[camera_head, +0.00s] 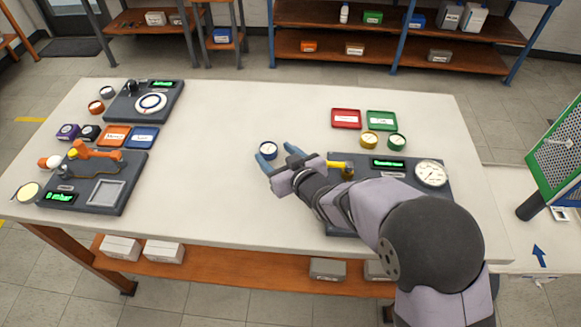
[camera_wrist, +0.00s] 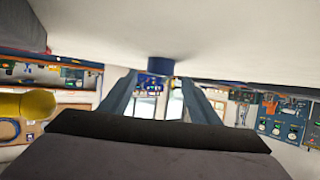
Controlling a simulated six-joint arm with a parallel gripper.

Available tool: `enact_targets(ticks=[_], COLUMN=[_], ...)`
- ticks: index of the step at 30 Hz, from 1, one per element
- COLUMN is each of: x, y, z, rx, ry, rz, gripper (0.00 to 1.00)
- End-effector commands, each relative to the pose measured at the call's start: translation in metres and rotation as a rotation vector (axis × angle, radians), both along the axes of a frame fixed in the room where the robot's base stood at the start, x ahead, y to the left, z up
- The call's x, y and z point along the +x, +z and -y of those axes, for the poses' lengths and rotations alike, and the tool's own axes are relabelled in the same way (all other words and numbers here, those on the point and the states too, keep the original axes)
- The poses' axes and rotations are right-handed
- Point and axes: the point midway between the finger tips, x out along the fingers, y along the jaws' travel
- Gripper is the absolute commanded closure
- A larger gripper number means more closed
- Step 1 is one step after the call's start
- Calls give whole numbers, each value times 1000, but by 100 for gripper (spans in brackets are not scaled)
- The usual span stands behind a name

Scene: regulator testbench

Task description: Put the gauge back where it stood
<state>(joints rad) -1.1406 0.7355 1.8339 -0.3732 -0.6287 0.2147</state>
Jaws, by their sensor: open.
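A small round gauge with a dark blue rim and white face (camera_head: 268,149) stands on the white table, left of the right-hand test station. In the wrist view its blue side (camera_wrist: 161,65) shows between and just past my fingertips. My gripper (camera_head: 278,155) is open and low over the table at this gauge, with nothing held. In the wrist view the gripper (camera_wrist: 160,82) has one finger to each side; contact cannot be told.
A red tray (camera_head: 346,118) and a green tray (camera_head: 381,120) lie at the back right. The right station (camera_head: 440,191) has a large dial (camera_head: 431,173) and is partly hidden by my arm. Two more stations are at the left. The table's middle is clear.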

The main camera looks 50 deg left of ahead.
Motion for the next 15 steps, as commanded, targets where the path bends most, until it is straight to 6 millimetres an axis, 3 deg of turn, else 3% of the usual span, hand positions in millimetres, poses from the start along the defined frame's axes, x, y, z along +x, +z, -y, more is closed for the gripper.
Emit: enact_targets(ticks=[9, 15], x=[-9, -13], y=[20, 30], z=[48, 70], rx=[2, 1], ry=[-2, -2], rz=[0, 0], gripper=[44, 44])
